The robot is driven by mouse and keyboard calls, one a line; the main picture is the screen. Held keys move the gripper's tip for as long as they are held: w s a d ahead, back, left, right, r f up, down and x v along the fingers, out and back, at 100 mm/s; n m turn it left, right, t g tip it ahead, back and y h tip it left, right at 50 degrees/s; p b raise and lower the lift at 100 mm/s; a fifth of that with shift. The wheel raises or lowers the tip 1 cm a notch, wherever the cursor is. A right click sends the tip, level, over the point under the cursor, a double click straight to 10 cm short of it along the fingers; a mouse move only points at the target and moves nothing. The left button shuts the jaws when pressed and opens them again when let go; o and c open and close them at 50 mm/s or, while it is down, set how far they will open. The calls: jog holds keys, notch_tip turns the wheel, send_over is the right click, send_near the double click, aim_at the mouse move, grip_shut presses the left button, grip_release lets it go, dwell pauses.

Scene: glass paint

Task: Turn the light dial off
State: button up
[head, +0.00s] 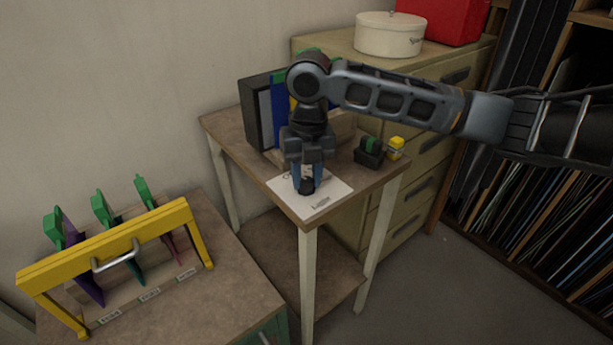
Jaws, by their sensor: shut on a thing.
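The light dial (307,186) is a small black knob on a white labelled card or plate (325,201) at the front corner of the small table. My gripper (307,180) points down over it, with bluish fingers on either side of the knob. It is shut on the dial. The fingers and wrist hide part of the knob and of the plate's markings, so I cannot read its setting.
Behind my gripper a black box and colored folders (262,110) stand on the small table (222,123). A black holder (369,153) and a yellow bottle (396,148) are to the right. A yellow-barred rack (110,245) with green-handled pieces stands left.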

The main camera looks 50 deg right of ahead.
aim_at(307, 180)
dwell(0.4)
jog(key=o, duration=1)
jog(key=shift+o, duration=0.2)
jog(key=shift+r, duration=0.1)
notch_tip(307, 180, up, 8)
jog(key=shift+f, duration=0.15)
